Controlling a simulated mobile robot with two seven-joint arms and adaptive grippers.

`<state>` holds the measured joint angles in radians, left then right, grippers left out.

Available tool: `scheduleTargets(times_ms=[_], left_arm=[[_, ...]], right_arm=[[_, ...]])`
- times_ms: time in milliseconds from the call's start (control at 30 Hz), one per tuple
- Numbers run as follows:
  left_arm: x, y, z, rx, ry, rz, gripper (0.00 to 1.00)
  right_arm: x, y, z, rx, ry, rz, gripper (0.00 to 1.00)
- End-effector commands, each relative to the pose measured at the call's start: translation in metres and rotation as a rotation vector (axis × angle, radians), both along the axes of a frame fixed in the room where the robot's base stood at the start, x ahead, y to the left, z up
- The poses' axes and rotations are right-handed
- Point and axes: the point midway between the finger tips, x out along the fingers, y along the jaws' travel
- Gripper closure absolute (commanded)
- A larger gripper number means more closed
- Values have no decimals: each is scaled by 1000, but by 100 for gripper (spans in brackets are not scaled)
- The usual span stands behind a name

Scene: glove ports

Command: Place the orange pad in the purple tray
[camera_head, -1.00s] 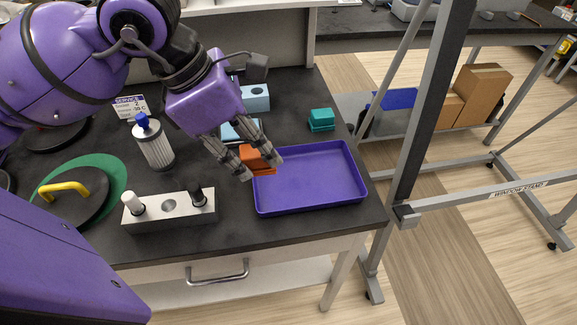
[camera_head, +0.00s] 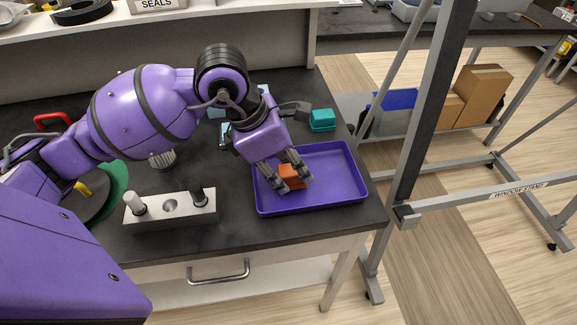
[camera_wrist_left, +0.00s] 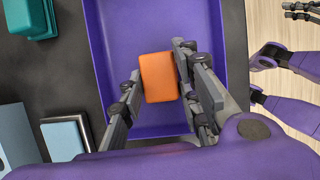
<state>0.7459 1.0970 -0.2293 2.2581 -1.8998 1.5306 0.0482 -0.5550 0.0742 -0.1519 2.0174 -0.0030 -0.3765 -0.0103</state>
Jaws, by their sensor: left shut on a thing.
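The orange pad (camera_head: 290,176) is between the fingers of my left gripper (camera_head: 291,178), which is shut on it. In the head view the pad is over the left-middle part of the purple tray (camera_head: 335,197), inside its rim. The left wrist view also shows the pad (camera_wrist_left: 158,77) between the two grey fingers, with the tray floor (camera_wrist_left: 150,25) around it. I cannot tell if the pad touches the floor. Grey fingers of my right gripper (camera_wrist_left: 302,10) show at the wrist view's top right; their opening is unclear.
A teal block (camera_head: 321,120) stands behind the tray. A white holder (camera_head: 170,208) with a white and a black peg stands to the left. Light blue blocks and a filter cylinder (camera_head: 162,159) are partly hidden by my left arm. A grey window stand (camera_head: 425,130) rises at right.

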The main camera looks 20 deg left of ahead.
Motion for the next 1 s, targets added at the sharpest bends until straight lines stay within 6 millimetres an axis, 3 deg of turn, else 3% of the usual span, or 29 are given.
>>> scheduleTargets(times_ms=[200, 233, 367, 767, 1000], left_arm=[[0, 0, -4, 1, 1, 0, 94], [0, 0, -4, 1, 1, 0, 68], [0, 0, -3, 0, 0, 0, 51], [0, 1, 4, 0, -3, 1, 50], [-9, 16, 43, 4, -5, 3, 50]], right_arm=[[0, 0, -2, -1, -1, 1, 100], [1, 0, -1, -1, -2, 1, 100], [2, 0, 0, 0, -4, 2, 100], [4, 0, 3, 0, -8, 0, 100], [3, 0, 2, 0, -6, 0, 100]])
